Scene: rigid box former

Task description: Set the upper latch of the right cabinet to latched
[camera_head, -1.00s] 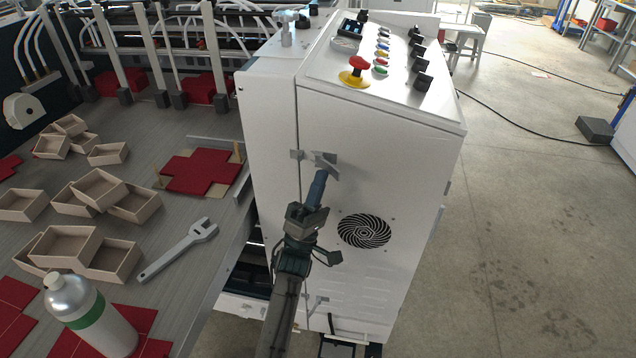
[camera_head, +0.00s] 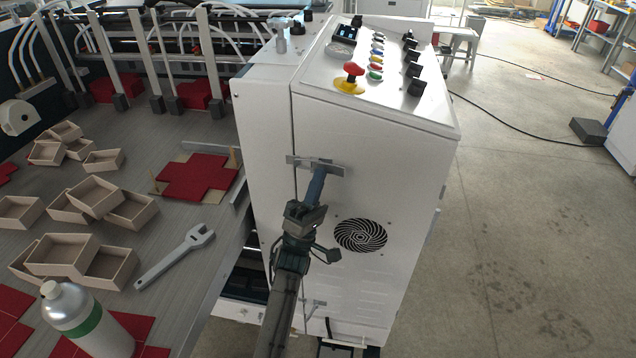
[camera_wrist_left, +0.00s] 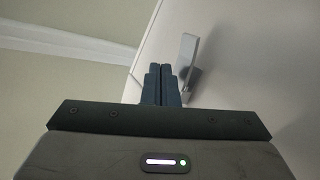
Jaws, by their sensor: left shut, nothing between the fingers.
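The right cabinet (camera_head: 370,140) is a white machine housing with a sloped control panel. Its upper latch (camera_head: 300,161) is a small grey bar on the front. It now lies nearly level and spans the vertical door seam. My left gripper (camera_head: 318,172) is shut and empty, with its blue fingertips at the right part of the latch, covering some of it. In the left wrist view, the shut fingers (camera_wrist_left: 161,82) are beside the grey latch plate (camera_wrist_left: 187,52); I cannot tell whether they touch. My right gripper is not in view.
A lower latch (camera_head: 314,303) sits on the same seam, partly behind my left arm. A round vent (camera_head: 360,235) is to the right. On the left, the machine bed holds several wooden boxes (camera_head: 62,254), a wrench (camera_head: 175,258) and a bottle (camera_head: 88,318). Floor is open at right.

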